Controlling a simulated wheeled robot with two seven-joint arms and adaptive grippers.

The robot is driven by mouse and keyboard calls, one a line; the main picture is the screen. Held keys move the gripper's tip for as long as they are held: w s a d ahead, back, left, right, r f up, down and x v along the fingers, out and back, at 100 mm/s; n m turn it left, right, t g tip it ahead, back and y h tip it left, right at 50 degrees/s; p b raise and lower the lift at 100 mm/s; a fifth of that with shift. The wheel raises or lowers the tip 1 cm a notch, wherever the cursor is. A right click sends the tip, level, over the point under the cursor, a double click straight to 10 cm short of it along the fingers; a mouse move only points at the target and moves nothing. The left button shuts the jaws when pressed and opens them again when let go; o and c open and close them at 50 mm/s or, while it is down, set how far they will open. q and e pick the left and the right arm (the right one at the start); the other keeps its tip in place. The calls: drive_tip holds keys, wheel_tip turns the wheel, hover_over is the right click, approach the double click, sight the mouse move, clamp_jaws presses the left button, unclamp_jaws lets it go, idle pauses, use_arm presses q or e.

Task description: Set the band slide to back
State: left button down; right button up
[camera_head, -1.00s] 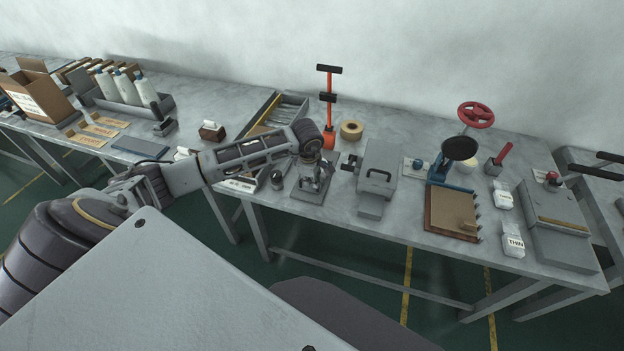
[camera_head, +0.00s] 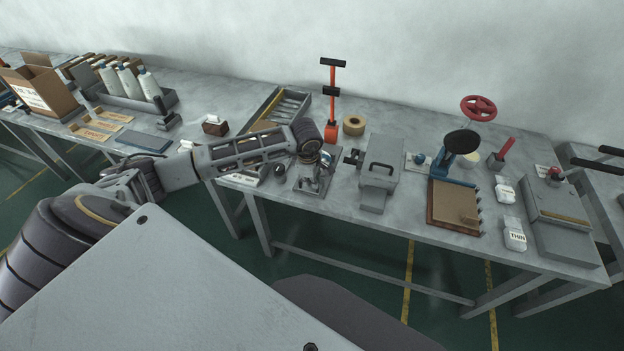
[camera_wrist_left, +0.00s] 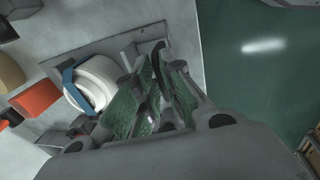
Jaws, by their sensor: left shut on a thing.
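My left gripper (camera_head: 316,180) is over a small grey fixture plate (camera_head: 300,192) at the front edge of the bench. In the left wrist view its green-padded fingers (camera_wrist_left: 155,95) are close together, shut on a small dark part that I take to be the band slide; the fingers mostly hide it. A white cylinder (camera_wrist_left: 100,80) with a blue band (camera_wrist_left: 72,84) around it sits on the fixture beside the fingers. From the head, the wrist and fingers cover much of the fixture. My right gripper is not in view.
A grey machine with a handle (camera_head: 379,172) stands just right of the fixture. Behind are an orange upright tool (camera_head: 331,105) and a tape roll (camera_head: 354,125). A grey tray (camera_head: 290,108) lies behind my left forearm. Floor (camera_wrist_left: 260,75) shows past the bench edge.

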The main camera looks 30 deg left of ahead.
use_arm(q)
drive_tip(key=c, duration=1.5)
unclamp_jaws()
drive_tip(key=shift+s+d+f, duration=0.1)
drive_tip(key=shift+s, duration=0.25)
drive_tip(key=shift+w, duration=0.1)
drive_tip(key=r, duration=0.4)
drive_tip(key=s+r, duration=0.1)
drive_tip(key=r, duration=0.2)
drive_tip(key=s+r, duration=0.1)
drive_tip(key=r, duration=0.3)
drive_tip(key=shift+s+d+r, duration=0.15)
drive_tip(key=shift+d+r, duration=0.1)
drive_tip(key=shift+r, duration=0.1)
